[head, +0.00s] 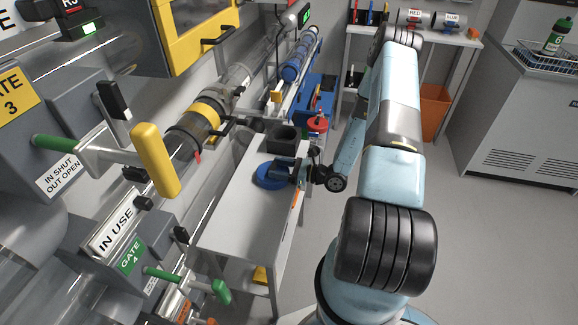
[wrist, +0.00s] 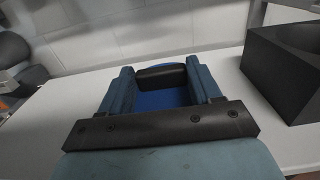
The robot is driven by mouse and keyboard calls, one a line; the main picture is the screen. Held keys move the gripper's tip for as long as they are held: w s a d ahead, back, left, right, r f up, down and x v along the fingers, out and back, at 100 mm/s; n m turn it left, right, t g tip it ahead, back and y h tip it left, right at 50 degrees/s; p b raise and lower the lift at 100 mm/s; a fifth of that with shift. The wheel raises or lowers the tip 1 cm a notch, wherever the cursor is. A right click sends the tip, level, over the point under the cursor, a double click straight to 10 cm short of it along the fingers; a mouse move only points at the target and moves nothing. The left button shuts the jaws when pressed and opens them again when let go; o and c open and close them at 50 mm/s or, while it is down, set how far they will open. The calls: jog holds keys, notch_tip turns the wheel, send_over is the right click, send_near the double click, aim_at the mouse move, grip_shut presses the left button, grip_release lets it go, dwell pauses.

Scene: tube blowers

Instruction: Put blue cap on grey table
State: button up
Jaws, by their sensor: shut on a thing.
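The blue cap (head: 271,177) is a round, flat disc over the light grey table (head: 235,226), near its right edge. My gripper (head: 297,172) reaches in from the right and is shut on the cap's near side. In the wrist view, blue of the cap (wrist: 160,100) shows between the two fingers (wrist: 163,88), with a dark block behind it. The cap is very low over the table top (wrist: 60,125) or resting on it; I cannot tell which. The fingers hide part of the cap.
A red cap (head: 317,124) lies farther back. Pipes and gate handles (head: 155,160) crowd the left. The table's front part is clear.

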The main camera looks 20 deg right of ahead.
jog(key=o, duration=1.1)
